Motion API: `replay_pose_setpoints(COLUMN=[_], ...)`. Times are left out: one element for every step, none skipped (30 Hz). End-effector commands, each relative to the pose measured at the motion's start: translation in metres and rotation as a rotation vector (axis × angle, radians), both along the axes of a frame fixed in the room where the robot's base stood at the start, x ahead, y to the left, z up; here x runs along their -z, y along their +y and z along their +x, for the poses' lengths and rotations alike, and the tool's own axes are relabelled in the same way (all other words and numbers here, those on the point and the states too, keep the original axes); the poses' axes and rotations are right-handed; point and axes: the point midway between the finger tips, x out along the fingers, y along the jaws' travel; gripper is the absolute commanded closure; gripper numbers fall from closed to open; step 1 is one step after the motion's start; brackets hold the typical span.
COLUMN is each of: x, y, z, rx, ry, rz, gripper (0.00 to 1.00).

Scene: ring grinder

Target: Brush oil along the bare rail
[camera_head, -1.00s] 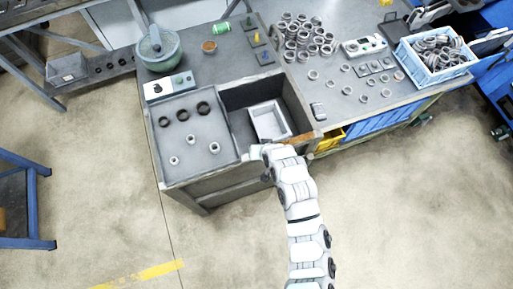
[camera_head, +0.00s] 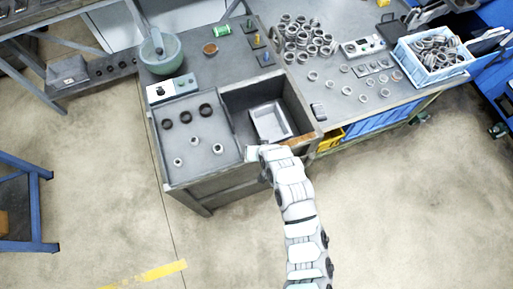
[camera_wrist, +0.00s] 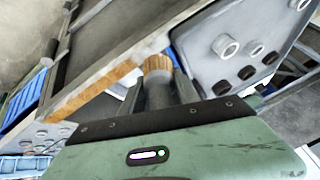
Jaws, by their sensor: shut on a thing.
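My gripper (camera_wrist: 158,80) is shut on a brush (camera_wrist: 158,67) with tan bristles and a grey handle, seen in the wrist view. The bristles lie over or close to the bench's front rail; I cannot tell whether they touch. The rail (camera_wrist: 110,88) has a tan, bare-looking stretch left of the brush, and grey metal beyond it. In the head view the tan stretch (camera_head: 298,140) shows right of my wrist, at the front edge of the open bin. My gripper's end (camera_head: 257,153) is at that edge, and the brush is hidden there.
A grey tray (camera_head: 175,145) with several rings lies left of the bin (camera_head: 240,99), which holds a white box (camera_head: 270,121). A green bowl (camera_head: 160,55) stands behind. A blue crate (camera_head: 433,58) is at the right. The floor in front is clear.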

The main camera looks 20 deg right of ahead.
Motion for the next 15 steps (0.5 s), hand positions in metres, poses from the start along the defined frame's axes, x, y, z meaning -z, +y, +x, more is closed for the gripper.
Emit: replay_pose_setpoints(x=[-0.008, -0.011, -0.014, -0.017, -0.020, -0.023, -0.026, -0.028, -0.032, -0.035, -0.038, -0.041, -0.044, -0.047, -0.049], y=[0.001, 0.001, 0.002, 0.002, 0.002, 0.003, 0.003, 0.003, 0.004, 0.004, 0.005, 0.006, 0.006, 0.007, 0.007], z=[0.000, 0.000, 0.000, 0.000, 0.000, 0.000, 0.000, 0.001, 0.001, 0.001, 0.001, 0.002, 0.002, 0.002, 0.002], rx=[-0.001, -0.002, -0.003, -0.003, -0.003, -0.004, -0.004, -0.006, -0.006, -0.007, -0.008, -0.009, -0.010, -0.011, -0.012], ry=[0.000, 0.001, 0.001, 0.001, 0.001, 0.001, 0.001, 0.001, 0.001, 0.000, -0.001, -0.001, -0.001, -0.001, -0.002], rz=[0.000, 0.001, 0.000, 0.000, 0.000, -0.001, -0.001, -0.001, -0.001, 0.000, -0.001, -0.001, -0.001, -0.001, -0.001], gripper=[1.00, 1.00, 1.00, 1.00, 1.00, 1.00, 1.00, 1.00, 1.00, 1.00, 1.00, 1.00, 1.00, 1.00, 1.00])
